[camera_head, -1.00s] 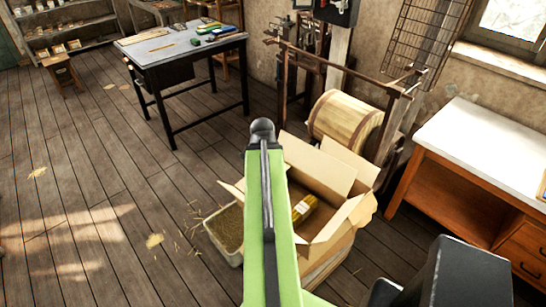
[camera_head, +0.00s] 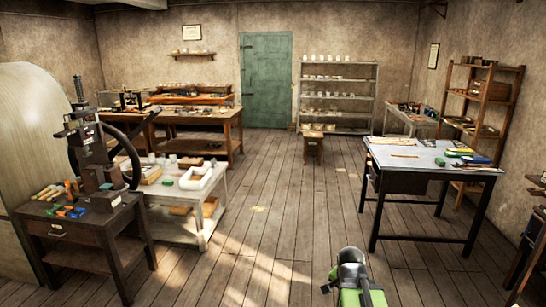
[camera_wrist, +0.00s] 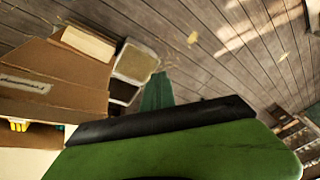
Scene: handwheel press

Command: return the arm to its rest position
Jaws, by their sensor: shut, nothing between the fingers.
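My arm shows at the bottom of the head view as a short green link (camera_head: 362,297) with a dark rounded joint (camera_head: 351,262) above it. In the wrist view, a broad green arm link (camera_wrist: 180,155) with a black strip fills the lower part. My gripper's fingers do not show in either view. Nothing held is in sight.
A handwheel press (camera_head: 97,160) stands on a dark wooden stand (camera_head: 80,225) at left. A grey-topped table (camera_head: 430,160) stands at right. The floor between is clear. The wrist view shows an open cardboard box (camera_wrist: 60,75) and a pale bin (camera_wrist: 136,62).

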